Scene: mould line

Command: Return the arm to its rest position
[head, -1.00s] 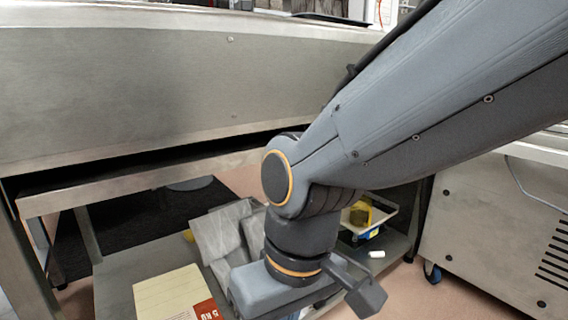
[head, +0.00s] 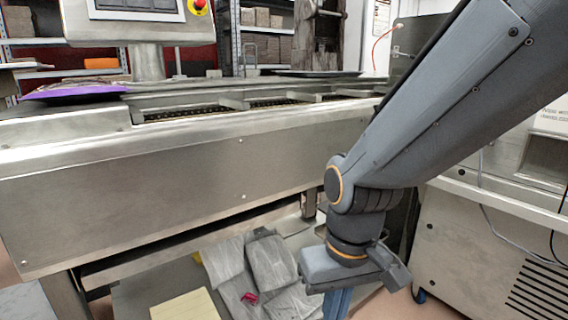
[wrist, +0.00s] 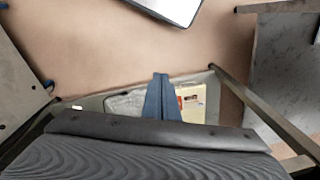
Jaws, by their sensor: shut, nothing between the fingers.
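My arm comes down from the upper right in the head view, with its wrist bent downward in front of the steel mould line. My gripper (wrist: 161,80) shows in the wrist view as blue fingers, shut and empty, pointing away over the low shelf and the floor. In the head view the blue fingers (head: 337,304) show at the bottom edge, below the grey wrist. Their tips are cut off there.
The mould line (head: 190,180) spans the left and middle. Grey wrapped packs (head: 268,262) and a pale yellow box (head: 185,304) lie on the low shelf beneath. A steel machine (head: 480,245) stands at the right. A control panel (head: 137,8) is at the back left.

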